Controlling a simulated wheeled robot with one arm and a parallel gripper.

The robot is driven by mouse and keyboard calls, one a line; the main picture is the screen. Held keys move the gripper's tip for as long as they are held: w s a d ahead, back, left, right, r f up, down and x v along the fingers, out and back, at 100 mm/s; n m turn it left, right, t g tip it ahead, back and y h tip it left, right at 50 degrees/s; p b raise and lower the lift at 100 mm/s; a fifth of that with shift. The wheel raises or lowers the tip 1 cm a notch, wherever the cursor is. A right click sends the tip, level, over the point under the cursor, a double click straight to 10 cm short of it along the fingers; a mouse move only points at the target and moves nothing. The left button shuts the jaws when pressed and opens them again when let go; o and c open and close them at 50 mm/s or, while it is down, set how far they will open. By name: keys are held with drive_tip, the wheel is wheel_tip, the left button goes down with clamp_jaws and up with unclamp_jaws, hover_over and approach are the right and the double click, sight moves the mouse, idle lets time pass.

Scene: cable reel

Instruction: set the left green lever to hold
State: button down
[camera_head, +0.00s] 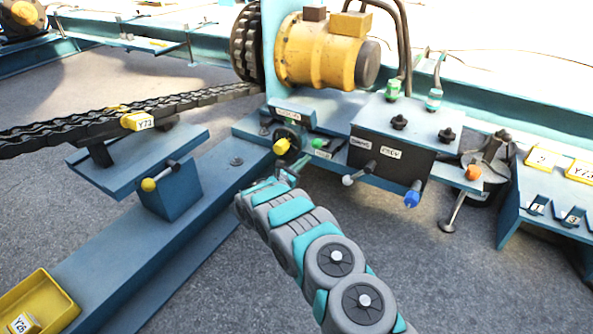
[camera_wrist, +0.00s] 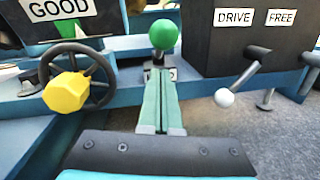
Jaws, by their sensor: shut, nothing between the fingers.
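The green ball-topped lever (camera_head: 318,143) stands on the blue base between the yellow-knobbed handwheel and the dark box. In the wrist view its green ball (camera_wrist: 163,34) sits on a short dark stem, straight ahead of my fingertips and slightly above them. A white label at its foot is partly hidden by my fingers. My gripper (camera_head: 288,172) is shut and empty, just in front of the lever. In the wrist view its closed fingers (camera_wrist: 160,80) point at the lever's foot; I cannot tell whether they touch it.
A handwheel with a yellow knob (camera_wrist: 66,92) is close on the left, below a GOOD sign (camera_wrist: 58,8). A DRIVE/FREE box (camera_wrist: 218,50) with a white-balled lever (camera_wrist: 224,97) is on the right. A blue knob (camera_head: 412,195) sticks out farther right.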

drive_tip(key=shift+w+d+r, duration=0.25)
drive_tip(key=shift+d+r, duration=0.1)
drive_tip(key=shift+r, duration=0.15)
drive_tip(key=shift+w+d+r, duration=0.25)
drive_tip(key=shift+d+r, duration=0.05)
drive_tip(key=shift+r, duration=0.15)
drive_tip(key=shift+r, duration=0.1)
